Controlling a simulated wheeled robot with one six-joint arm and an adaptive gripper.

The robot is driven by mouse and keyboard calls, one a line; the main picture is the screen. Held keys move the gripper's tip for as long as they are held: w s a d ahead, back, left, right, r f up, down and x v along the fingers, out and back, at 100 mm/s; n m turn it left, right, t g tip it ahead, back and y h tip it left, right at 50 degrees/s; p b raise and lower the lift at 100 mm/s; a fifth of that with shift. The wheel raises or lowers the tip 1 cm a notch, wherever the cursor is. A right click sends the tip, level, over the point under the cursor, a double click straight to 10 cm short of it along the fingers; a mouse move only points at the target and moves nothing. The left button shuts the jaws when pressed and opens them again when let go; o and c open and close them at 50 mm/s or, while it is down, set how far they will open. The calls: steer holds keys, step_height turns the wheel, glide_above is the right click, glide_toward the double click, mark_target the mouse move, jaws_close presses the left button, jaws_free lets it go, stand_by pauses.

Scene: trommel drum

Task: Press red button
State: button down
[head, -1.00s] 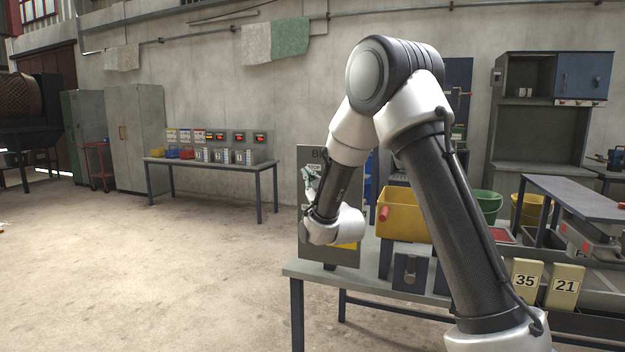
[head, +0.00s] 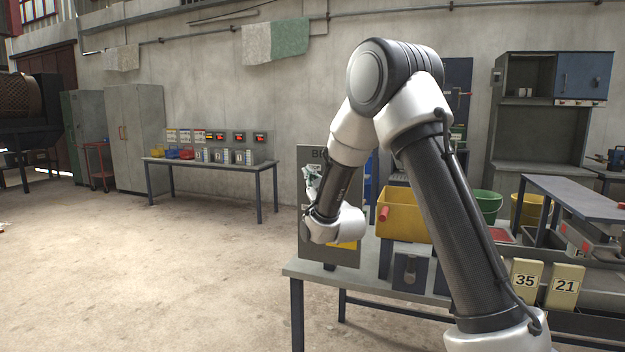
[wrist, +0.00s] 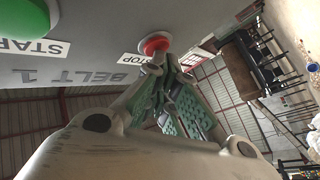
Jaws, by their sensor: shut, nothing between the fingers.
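The red button (wrist: 155,42) is round and sits on a grey control panel (wrist: 85,78), beside a STOP label (wrist: 132,58). My gripper (wrist: 155,62) is shut and empty. In the wrist view its fingertips are at the red button's edge; I cannot tell whether they touch it. A green button (wrist: 22,14) with a START label (wrist: 35,47) sits on the same panel. In the head view my gripper (head: 313,182) is in front of the panel (head: 345,256), and the red button cannot be made out there.
The panel stands on a grey table (head: 305,272). A yellow bin (head: 405,220) with a red knob is right of it, and a dark box (head: 411,270) sits in front. Open floor lies to the left.

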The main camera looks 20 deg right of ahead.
steer(key=shift+s+a, duration=0.1)
steer(key=shift+s, duration=0.05)
steer(key=shift+s+a, duration=0.4)
steer(key=shift+s, duration=0.15)
steer(key=shift+s, duration=0.1)
steer(key=s+a, duration=0.1)
steer(key=s, duration=0.1)
steer(key=s+a, duration=0.2)
stand_by(0.6)
steer(key=shift+w, duration=0.1)
stand_by(0.4)
